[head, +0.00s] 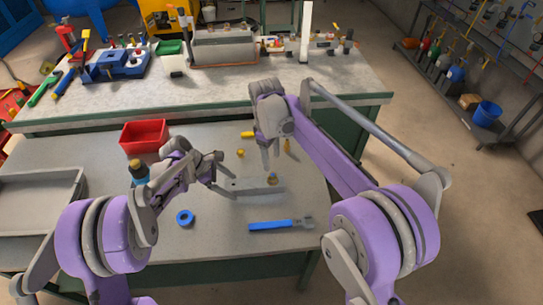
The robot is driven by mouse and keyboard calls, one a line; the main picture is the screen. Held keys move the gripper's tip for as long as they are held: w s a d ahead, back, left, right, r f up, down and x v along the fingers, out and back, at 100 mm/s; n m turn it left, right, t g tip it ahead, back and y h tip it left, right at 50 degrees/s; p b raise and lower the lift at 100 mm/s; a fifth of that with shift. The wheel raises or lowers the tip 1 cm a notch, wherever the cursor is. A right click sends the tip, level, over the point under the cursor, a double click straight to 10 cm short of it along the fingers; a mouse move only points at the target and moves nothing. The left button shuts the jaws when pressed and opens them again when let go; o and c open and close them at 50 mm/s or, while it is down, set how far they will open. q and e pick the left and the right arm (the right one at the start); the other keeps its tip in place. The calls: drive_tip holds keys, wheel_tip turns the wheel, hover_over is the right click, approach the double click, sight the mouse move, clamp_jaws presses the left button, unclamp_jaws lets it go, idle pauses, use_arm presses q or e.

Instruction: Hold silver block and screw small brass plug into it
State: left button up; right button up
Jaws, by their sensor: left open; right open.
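The silver block (254,190) is a long low bar lying on the near workbench. A small brass piece (272,178), likely a plug, shows at the top of the block towards its right end; I cannot tell whether it sits in a hole. My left gripper (226,185) is open at the left end of the block; I cannot tell whether it touches. My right gripper (270,162) is open, pointing down just above the brass piece. Another small brass piece (240,153) lies behind the block, and a brass-yellow piece (287,146) stands beside my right gripper.
A blue-handled wrench (278,226) lies in front of the block. A blue ring (185,217) lies to the left. A red bin (143,139) stands behind my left arm, and a grey tray (40,230) is at far left. A yellow piece (248,134) lies further back.

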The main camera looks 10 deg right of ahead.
use_arm(q)
drive_tip(key=v, duration=1.1)
use_arm(e)
drive_tip(key=shift+s+f, duration=0.1)
drive_tip(key=shift+f, duration=0.15)
